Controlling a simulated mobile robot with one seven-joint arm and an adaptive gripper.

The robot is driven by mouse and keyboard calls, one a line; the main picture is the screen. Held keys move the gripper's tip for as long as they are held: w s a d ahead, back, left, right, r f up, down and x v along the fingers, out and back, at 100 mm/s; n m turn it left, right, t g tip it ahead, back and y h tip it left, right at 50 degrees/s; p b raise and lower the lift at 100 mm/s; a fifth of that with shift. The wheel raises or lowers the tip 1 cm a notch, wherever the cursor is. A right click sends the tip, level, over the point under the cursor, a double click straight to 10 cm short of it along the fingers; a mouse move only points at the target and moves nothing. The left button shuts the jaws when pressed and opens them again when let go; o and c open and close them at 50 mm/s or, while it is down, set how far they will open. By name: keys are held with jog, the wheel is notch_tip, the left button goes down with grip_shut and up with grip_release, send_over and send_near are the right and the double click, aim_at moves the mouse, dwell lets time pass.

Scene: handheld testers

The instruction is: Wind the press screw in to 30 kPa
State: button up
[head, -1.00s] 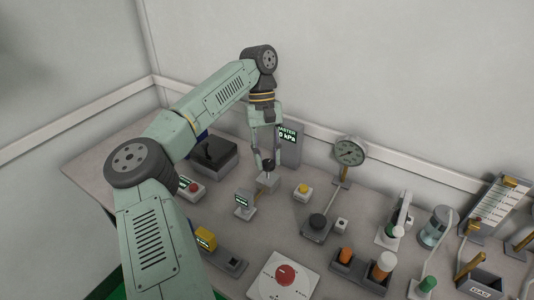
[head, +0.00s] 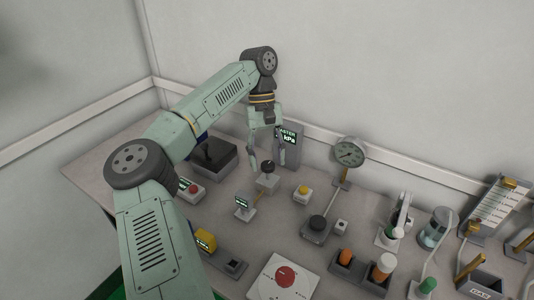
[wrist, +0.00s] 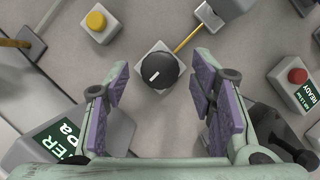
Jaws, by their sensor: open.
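A round black knob (head: 268,165) with a white pointer mark sits on a small grey block (head: 268,183). In the wrist view the knob (wrist: 160,70) shows between and just beyond my fingertips. My gripper (head: 267,153) is open, pointing down over the knob, with a finger apart on each side and nothing held. In the wrist view its purple pads (wrist: 167,97) are spread wide. The MASTER display (head: 287,137) behind shows "kPa", but my gripper covers its number. In the wrist view the display (wrist: 62,143) is also cut off.
A small display on a stand (head: 243,205) is linked to the block by a yellow rod. A yellow-button box (head: 303,192) stands to the right, a red-button box (head: 190,189) to the left. A round dial gauge (head: 349,152) stands behind right.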

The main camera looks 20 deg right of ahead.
jog(key=v, duration=1.2)
jog(key=shift+s, duration=0.1)
